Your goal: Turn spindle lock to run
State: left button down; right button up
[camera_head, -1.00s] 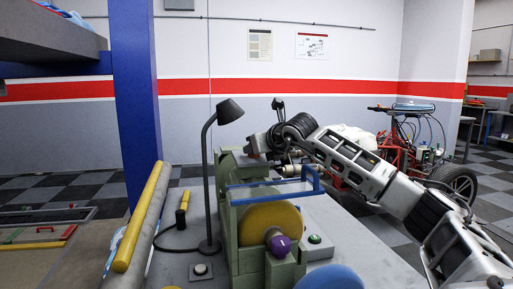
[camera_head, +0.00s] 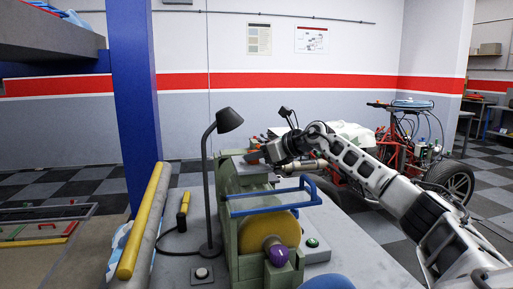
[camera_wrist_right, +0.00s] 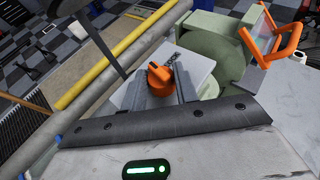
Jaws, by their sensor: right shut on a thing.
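The spindle lock seems to be the orange knob (camera_wrist_right: 160,80) on a pale grey block in the right wrist view. In the head view a small orange-red part (camera_head: 253,157) shows on top of the green machine's far end. My right gripper (camera_wrist_right: 158,88) has one finger on each side of the orange knob and is shut on it. In the head view my right gripper (camera_head: 262,156) is at the far end of the machine, its fingertips partly hidden. Any run marking is too small to read. My left gripper is not in view.
The green machine (camera_head: 226,200) has a blue handle (camera_head: 270,208), a yellow wheel (camera_head: 262,228) and a purple knob (camera_head: 278,255) at its near side. A black lamp (camera_head: 209,180) stands close on the left. The grey bench top (camera_head: 345,235) is clear to the right.

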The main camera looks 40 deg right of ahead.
jog(key=shift+d+r+n+g+y+p, duration=0.15)
jog(key=shift+n+g+y+p, duration=0.35)
jog(key=shift+n+y+p, duration=0.55)
jog(key=shift+n+y, duration=0.25)
jog(key=shift+y, duration=0.2)
jog(key=o, duration=1)
jog(key=shift+c, duration=0.2)
jog(key=b+v, duration=0.4)
jog(key=v, duration=1.2)
jog(key=shift+w, duration=0.1)
